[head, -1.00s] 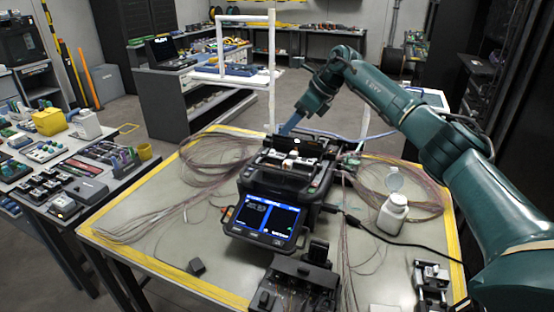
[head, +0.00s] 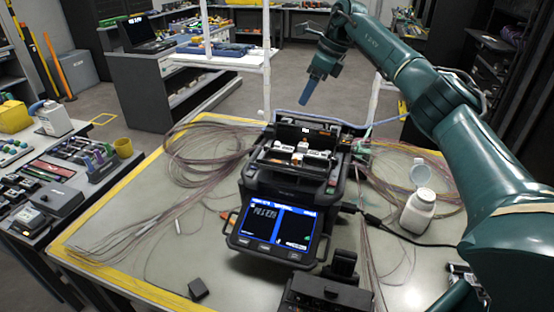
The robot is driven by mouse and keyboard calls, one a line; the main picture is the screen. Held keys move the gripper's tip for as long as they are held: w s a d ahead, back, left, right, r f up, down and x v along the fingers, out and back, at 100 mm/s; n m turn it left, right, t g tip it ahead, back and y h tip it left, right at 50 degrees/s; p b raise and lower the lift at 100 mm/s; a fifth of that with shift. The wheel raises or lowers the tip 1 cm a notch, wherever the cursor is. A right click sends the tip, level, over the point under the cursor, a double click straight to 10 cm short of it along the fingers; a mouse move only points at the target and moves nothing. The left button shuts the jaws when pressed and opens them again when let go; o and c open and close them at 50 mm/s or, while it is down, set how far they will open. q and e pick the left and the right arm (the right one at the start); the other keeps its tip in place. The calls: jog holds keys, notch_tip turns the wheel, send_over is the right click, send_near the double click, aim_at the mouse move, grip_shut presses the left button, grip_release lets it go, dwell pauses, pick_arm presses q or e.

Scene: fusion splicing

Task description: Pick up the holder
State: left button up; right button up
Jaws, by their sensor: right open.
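The black fusion splicer (head: 262,195) stands on the table, its lit blue screen (head: 270,224) facing me. Its top is open, and small white-and-black holder-like parts (head: 300,155) sit in the bay; I cannot tell which of them is the holder. My right gripper (head: 304,103) hangs in the air above and behind the splicer, its blue fingers pointing down and apart from it. I see nothing held in it. My left gripper is out of view.
A white bottle with its cap open (head: 418,211) stands to the right. Loose fibre coils (head: 205,155) lie left and right of the splicer. A black device (head: 328,292) sits at the front, and a small black block (head: 198,289) lies front left.

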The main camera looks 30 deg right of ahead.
notch_tip(320, 180, down, 2)
jog(key=s+b, duration=0.1)
jog(key=b, duration=0.3)
send_over(287, 148)
jog(key=s+d, duration=0.2)
notch_tip(287, 148, down, 10)
jog(key=shift+s+f, duration=0.1)
jog(key=shift+p+x, duration=0.6)
jog(key=shift+x, duration=2.1)
jog(key=shift+a, duration=0.15)
jog(key=c, duration=1.1)
